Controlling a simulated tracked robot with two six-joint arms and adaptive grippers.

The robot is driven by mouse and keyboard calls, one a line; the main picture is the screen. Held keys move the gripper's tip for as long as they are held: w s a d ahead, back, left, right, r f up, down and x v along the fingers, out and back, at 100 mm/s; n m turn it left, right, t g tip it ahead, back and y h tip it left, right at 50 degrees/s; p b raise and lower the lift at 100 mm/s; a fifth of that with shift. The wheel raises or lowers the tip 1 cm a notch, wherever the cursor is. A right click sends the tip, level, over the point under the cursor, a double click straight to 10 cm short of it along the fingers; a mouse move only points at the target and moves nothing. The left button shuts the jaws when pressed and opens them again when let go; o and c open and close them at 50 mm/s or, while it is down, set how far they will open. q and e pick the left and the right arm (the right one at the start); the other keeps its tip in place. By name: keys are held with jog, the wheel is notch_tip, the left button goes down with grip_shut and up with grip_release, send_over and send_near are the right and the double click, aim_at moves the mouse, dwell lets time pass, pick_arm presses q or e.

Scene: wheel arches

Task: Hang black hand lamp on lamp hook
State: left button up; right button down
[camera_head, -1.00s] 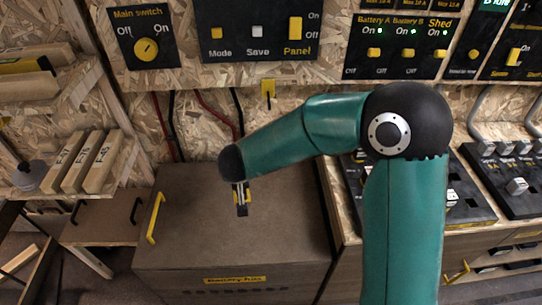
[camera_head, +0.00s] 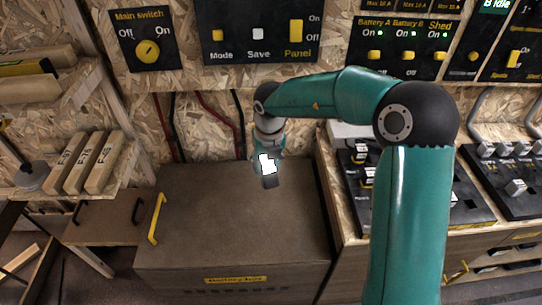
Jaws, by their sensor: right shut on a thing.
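My right gripper (camera_head: 266,148) hangs below the dark wrist, in front of the wooden wall and above the back of the battery box. It is shut on the black hand lamp (camera_head: 270,181). The lamp shows a bright white face toward the camera and a dark lower end, and is held clear of the box top as far as I can tell. The lamp hook, a small yellow piece on the wall below the Save switch, is now hidden behind my right arm's wrist. My left gripper is not in view.
The brown battery box (camera_head: 215,235) stands below, its top bare, with a yellow handle (camera_head: 155,218) at its left. Switch panels (camera_head: 262,35) line the wall above. Red and black cables (camera_head: 215,110) run down the wall. A shelf with wooden blocks (camera_head: 85,165) is at left.

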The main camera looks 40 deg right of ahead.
jog(key=m+t, duration=0.1)
jog(key=d+r+m+h, duration=0.1)
jog(key=shift+s+d+m+t, duration=0.1)
jog(key=shift+s+m+t, duration=0.05)
jog(key=shift+m+t, duration=0.2)
jog(key=shift+d+m+t+h, duration=0.15)
jog(key=shift+m+t+h, duration=0.15)
jog(key=shift+h, duration=0.3)
jog(key=shift+r+t+h, duration=0.15)
jog(key=shift+t+h, duration=0.25)
jog(key=shift+t, duration=0.35)
jog(key=w+d+f+p, duration=0.1)
jog(key=w+d+p, duration=0.3)
jog(key=w, duration=0.4)
jog(key=shift+w+d+f, duration=0.25)
jog(key=shift+d+f, duration=0.15)
jog(key=shift+d, duration=0.2)
jog(key=shift+s+f, duration=0.1)
jog(key=shift+f, duration=0.1)
